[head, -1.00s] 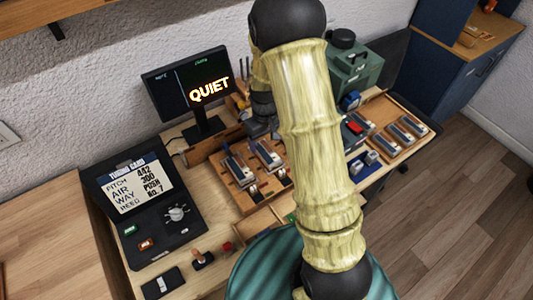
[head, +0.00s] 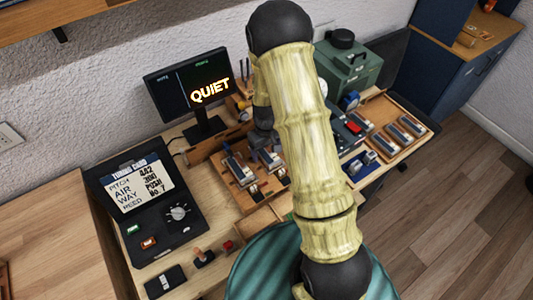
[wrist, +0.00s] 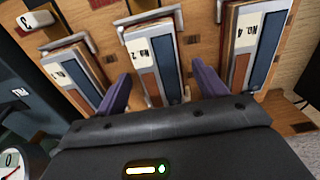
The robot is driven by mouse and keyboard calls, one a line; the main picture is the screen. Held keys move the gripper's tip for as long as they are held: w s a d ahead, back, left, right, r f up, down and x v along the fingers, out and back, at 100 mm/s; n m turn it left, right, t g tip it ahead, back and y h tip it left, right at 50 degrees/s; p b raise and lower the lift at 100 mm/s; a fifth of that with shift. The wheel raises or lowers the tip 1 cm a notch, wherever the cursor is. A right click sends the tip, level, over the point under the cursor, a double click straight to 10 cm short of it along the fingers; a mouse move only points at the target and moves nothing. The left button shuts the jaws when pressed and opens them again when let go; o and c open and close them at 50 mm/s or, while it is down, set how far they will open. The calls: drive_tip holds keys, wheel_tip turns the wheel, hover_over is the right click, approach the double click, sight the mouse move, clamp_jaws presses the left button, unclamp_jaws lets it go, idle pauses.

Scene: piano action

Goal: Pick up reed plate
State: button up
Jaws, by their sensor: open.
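In the wrist view three labelled units with brown and dark blue strips sit in a row on a wooden board (wrist: 200,55): a left one (wrist: 75,75), a middle one (wrist: 165,65) and a right one marked No. 4 (wrist: 258,45). I cannot tell which strip is the reed plate. My gripper (wrist: 162,80) is open, its two purple fingers apart on either side of the middle unit's near end. Nothing is between them but that unit, and contact cannot be judged. In the head view similar units (head: 240,170) show on the board; my arm hides the gripper.
A tuning card console (head: 140,190) stands at the left and a monitor reading QUIET (head: 190,90) behind. A green box (head: 347,68) is at the back right. More units (head: 400,135) lie in a wooden tray at the right. A teal striped round surface (head: 260,275) is in front.

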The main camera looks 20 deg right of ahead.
sight(266, 152)
drive_tip(key=c, duration=1.1)
wheel_tip(266, 152, up, 10)
drive_tip(key=shift+r+b, duration=0.1)
drive_tip(key=shift+b, duration=0.8)
